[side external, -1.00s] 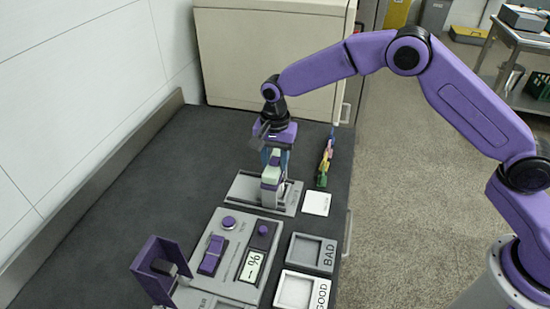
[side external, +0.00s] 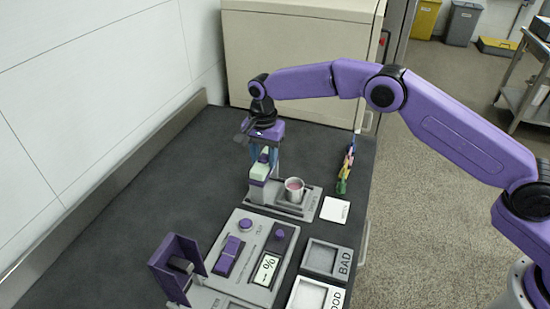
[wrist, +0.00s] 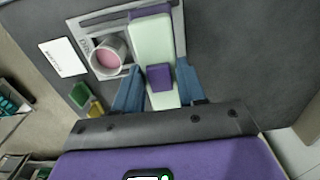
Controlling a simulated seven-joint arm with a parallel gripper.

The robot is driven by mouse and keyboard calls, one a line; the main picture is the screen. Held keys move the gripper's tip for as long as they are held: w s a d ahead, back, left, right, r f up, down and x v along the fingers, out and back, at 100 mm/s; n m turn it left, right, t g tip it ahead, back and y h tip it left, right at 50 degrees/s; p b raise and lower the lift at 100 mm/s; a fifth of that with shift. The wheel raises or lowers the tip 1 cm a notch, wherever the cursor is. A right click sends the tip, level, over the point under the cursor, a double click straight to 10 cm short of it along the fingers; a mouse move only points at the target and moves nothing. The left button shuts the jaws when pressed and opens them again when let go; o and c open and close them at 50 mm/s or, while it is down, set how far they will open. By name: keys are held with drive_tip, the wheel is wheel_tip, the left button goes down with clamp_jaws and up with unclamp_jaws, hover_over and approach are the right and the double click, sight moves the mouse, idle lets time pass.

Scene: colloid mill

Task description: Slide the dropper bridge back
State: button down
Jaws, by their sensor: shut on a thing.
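The dropper bridge (side external: 258,186) is a grey upright with a pale green top and a purple knob (wrist: 159,77). It stands at the left side of its grey base (side external: 296,209). My gripper (side external: 265,152) points down over the bridge and is shut on it at the knob. In the wrist view, my gripper's blue fingers (wrist: 158,80) lie on both sides of the knob. A cup (side external: 294,190) with pink contents sits on the base, to the right of the bridge and uncovered. It also shows in the wrist view (wrist: 107,57).
A white card (side external: 335,209) and coloured pieces (side external: 345,170) lie right of the base. In front are a control panel (side external: 243,262) with a purple switch, trays marked BAD (side external: 326,258) and GOOD (side external: 315,296), and a purple bracket (side external: 176,268). The bench left is clear.

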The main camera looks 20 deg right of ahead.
drive_tip(key=shift+w+a, duration=0.25)
drive_tip(key=shift+w, duration=0.15)
drive_tip(key=shift+r, duration=0.1)
drive_tip(key=c, duration=0.6)
unclamp_jaws()
drive_tip(key=shift+c, duration=0.2)
wheel_tip(320, 180, up, 17)
drive_tip(key=shift+r, duration=0.15)
drive_tip(key=shift+s, duration=0.1)
